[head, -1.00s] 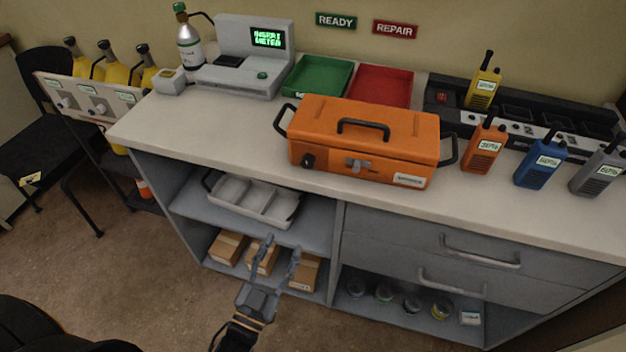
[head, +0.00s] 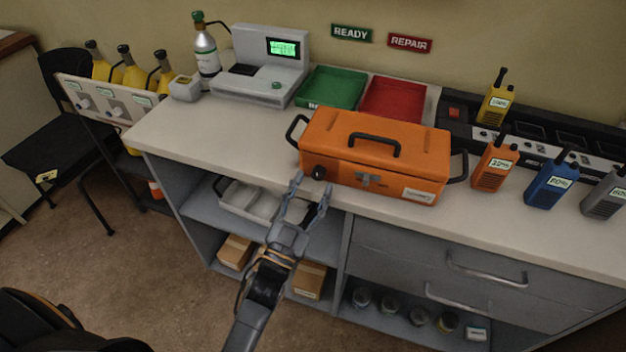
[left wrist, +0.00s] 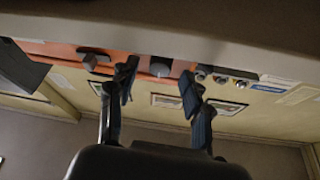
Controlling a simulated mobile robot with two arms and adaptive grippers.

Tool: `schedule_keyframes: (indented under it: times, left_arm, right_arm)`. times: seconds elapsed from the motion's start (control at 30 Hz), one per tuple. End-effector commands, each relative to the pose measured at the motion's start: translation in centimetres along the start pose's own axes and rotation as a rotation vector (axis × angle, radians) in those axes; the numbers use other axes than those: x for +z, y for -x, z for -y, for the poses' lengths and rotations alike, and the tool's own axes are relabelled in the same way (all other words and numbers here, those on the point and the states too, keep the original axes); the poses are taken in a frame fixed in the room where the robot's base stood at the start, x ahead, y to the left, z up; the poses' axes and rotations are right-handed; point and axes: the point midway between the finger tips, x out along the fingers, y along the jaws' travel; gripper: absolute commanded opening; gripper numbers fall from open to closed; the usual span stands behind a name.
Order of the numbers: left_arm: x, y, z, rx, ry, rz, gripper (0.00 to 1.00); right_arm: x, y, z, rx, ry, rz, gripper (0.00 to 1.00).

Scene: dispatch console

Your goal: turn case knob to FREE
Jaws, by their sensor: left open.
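The orange case (head: 376,150) stands closed on the counter, handle folded on its lid. Its dark round case knob (head: 319,172) is at the lower left of the front face, left of a grey latch (head: 368,180). My left gripper (head: 312,187) is open and empty, its fingers pointing at the case front just below the knob, apparently not touching it. In the left wrist view, a dark round knob (left wrist: 160,67) shows between the open fingertips (left wrist: 158,77). The knob's marking is too small to read. My right gripper is not in view.
The counter front edge (head: 240,170) lies close to my left gripper. Radios, including an orange one (head: 494,165), stand right of the case. A green tray (head: 331,88) and a red tray (head: 393,101) lie behind it. A grey tray (head: 250,203) sits on the shelf below.

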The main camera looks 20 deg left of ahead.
Motion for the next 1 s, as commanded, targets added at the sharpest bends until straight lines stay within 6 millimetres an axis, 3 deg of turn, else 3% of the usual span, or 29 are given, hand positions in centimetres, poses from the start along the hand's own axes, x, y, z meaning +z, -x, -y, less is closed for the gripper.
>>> schedule_keyframes:
  times: [0.13, 0.43, 0.7, 1.0]
  left_arm:
    - [-0.05, -1.08, 0.02, 0.0, 0.0, -0.001, 0.49]
    - [0.02, -1.26, 0.01, 0.0, 0.0, 0.0, 0.49]
    - [0.01, -1.24, 0.01, 0.0, 0.0, 0.0, 0.0]
    - [-0.07, -1.26, 0.07, 0.011, -0.025, 0.001, 0.0]
  right_arm:
    - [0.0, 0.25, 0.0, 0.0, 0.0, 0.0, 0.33]
    - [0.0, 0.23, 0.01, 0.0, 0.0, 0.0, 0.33]
    - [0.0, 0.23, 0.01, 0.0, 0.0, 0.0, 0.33]
    - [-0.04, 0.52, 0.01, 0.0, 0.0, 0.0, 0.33]
